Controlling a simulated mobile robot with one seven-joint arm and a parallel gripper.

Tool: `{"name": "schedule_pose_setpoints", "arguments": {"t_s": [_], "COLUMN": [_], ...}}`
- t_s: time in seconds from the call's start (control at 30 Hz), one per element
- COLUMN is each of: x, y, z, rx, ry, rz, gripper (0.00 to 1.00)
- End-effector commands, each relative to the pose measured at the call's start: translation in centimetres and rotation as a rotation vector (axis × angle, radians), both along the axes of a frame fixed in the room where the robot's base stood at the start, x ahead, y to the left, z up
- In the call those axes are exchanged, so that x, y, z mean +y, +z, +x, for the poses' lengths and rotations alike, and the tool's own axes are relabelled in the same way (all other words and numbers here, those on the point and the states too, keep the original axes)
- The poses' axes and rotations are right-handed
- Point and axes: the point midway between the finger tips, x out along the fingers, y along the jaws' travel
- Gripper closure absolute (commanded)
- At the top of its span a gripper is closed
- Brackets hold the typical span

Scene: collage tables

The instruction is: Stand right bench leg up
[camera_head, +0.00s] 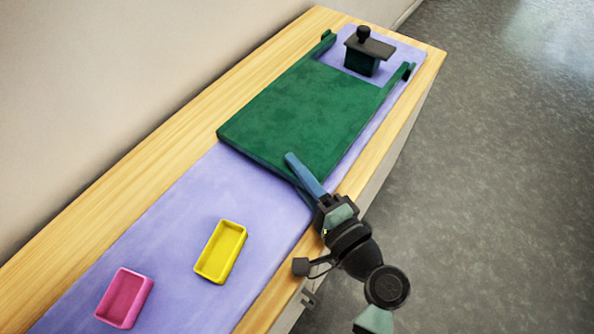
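A large dark green board (300,110) lies on the lilac mat. I cannot tell whether it is part of the bench. Small dark green upright pieces stand at its far corners, one at the right (403,74) and one at the left (328,37). I cannot single out a right bench leg for certain. My gripper (299,178) is at the board's near right corner, with a long blue bar-like part over it. A darker blue part shows just below, partly hidden by the board edge. I cannot tell whether these are fingers or something held.
A dark green box with a black knobbed lid (368,49) stands beyond the board. A yellow tray (221,251) and a pink tray (124,298) sit on the lilac mat (165,235). The wooden table (45,244) has a wall at left and open floor at right.

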Motion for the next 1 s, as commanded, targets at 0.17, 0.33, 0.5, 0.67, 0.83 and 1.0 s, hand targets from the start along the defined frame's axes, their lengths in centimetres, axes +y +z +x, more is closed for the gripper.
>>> {"name": "schedule_pose_setpoints", "arguments": {"t_s": [0.17,0.33,0.5,0.67,0.83,1.0], "x": [0.10,0.08,0.06,0.06,0.05,0.05], "y": [0.00,0.00,0.01,0.00,0.00,-0.01], "z": [0.16,0.13,0.11,0.11,0.10,0.09], "rx": [0.000,0.000,0.000,0.000,0.000,0.000], "ry": [-0.001,0.000,0.000,0.000,0.000,0.000], "rz": [0.000,0.000,0.000,0.000,0.000,0.000], "gripper": [0.61,0.72,1.00,1.00,1.00,1.00]}}
